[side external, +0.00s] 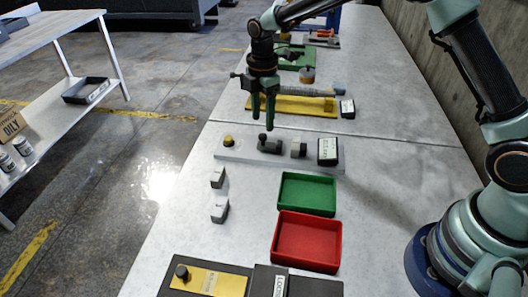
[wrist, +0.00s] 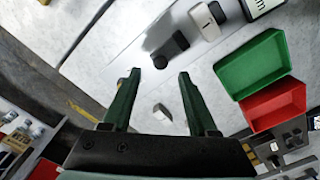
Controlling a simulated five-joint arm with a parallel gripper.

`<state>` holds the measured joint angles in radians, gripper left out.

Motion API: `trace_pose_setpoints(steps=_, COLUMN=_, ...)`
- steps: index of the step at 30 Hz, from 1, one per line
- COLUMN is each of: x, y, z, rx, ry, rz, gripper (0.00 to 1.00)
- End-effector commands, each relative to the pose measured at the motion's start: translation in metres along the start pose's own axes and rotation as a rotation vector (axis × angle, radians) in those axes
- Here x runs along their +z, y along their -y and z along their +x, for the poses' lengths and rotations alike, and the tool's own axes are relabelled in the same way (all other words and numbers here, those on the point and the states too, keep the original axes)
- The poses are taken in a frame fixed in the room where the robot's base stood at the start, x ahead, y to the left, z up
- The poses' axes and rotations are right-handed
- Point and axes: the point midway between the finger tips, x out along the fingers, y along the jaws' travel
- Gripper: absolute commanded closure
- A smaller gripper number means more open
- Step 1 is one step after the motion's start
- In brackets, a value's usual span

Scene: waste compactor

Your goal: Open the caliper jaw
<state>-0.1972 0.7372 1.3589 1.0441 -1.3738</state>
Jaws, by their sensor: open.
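A long grey bar (side external: 308,92), which looks like the caliper, lies along a yellow board (side external: 300,108) across the bench in the side external view. My gripper (side external: 263,122) points down in front of the left part of this board and hides some of the bar. I cannot make out the caliper's jaw. My gripper's two green fingers stand apart, with nothing held between them. In the wrist view the open gripper (wrist: 159,74) shows bench surface between its fingertips, and the caliper is not visible there.
Nearer is a grey plate with a yellow knob (side external: 228,140), a dark block (side external: 270,145), a grey block (side external: 298,150) and a display box (side external: 327,151). Two small pale blocks, a green tray (side external: 307,194) and a red tray (side external: 306,242) follow. A green fixture stands behind.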

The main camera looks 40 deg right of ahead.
Motion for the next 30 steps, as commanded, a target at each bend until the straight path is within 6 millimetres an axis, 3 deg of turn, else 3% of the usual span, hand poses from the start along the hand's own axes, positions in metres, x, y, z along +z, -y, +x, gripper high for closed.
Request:
trace_pose_setpoints(steps=3, x=0.0, y=-0.001, z=-0.027, rx=0.005, ry=-0.001, rz=0.0, gripper=0.41)
trace_pose_setpoints(steps=10, x=0.0, y=-0.001, z=-0.062, rx=0.003, ry=-0.001, rz=0.0, gripper=0.41)
trace_pose_setpoints(steps=15, x=0.0, y=0.0, z=-0.073, rx=0.0, ry=0.0, rz=0.0, gripper=0.41)
trace_pose_setpoints(steps=26, x=0.0, y=0.001, z=-0.075, rx=0.002, ry=0.0, rz=0.004, gripper=0.41)
trace_pose_setpoints(steps=30, x=0.007, y=0.006, z=-0.089, rx=0.028, ry=-0.006, rz=0.074, gripper=0.41)
